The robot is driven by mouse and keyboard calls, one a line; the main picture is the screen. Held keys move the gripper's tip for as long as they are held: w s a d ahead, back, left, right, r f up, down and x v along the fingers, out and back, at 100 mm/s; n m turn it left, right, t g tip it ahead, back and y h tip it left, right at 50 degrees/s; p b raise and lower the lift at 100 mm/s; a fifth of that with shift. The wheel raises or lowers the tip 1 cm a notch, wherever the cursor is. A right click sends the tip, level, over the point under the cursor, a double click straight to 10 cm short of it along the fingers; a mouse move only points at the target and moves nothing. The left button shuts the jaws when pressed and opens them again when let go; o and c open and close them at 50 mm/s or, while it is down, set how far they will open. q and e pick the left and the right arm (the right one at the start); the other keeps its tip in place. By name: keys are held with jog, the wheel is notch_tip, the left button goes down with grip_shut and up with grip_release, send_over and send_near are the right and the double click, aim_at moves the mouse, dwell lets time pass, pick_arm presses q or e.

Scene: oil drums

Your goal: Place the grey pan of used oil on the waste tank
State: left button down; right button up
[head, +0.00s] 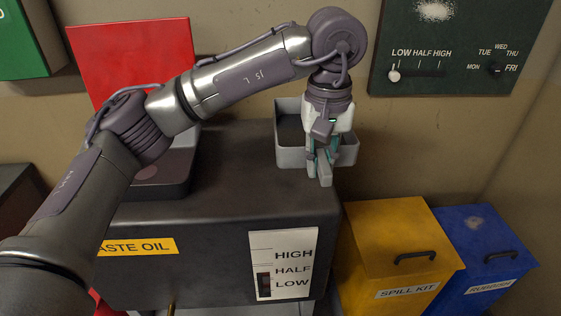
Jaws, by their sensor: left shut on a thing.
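The grey pan (289,157) is an open square pan with dark contents partly showing. It is at the back right of the waste tank's top, and I cannot tell whether it rests on it or hangs just above. The waste tank (215,222) is a dark box with a yellow label reading "ASTE OIL" and a HIGH/HALF/LOW gauge on its front. My left gripper (321,168) points down at the pan's near side and is shut on its wall. The gripper hides the pan's middle. My right gripper is not in view.
A dark tray-like unit (165,170) with a red panel (135,60) behind it takes up the tank's left. A yellow spill kit bin (390,250) and a blue rubbish bin (485,250) stand to the right. A dark level board (450,50) hangs on the wall. The tank's front top is clear.

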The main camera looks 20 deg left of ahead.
pick_arm(q)
jog(key=shift+f, duration=0.15)
jog(key=p, duration=0.4)
send_over(280, 188)
jog(key=f, duration=0.6)
jog(key=shift+s+d+f, duration=0.15)
jog(key=shift+d, duration=0.05)
jog(key=shift+a+f, duration=0.15)
jog(key=shift+f, duration=0.3)
notch_tip(280, 188, down, 3)
jog(key=shift+f+p, duration=0.1)
jog(key=shift+p, duration=1)
jog(key=shift+f, duration=0.2)
jog(key=shift+f+b, duration=0.15)
jog(key=shift+b, duration=0.15)
jog(key=c, duration=1.1)
grip_release()
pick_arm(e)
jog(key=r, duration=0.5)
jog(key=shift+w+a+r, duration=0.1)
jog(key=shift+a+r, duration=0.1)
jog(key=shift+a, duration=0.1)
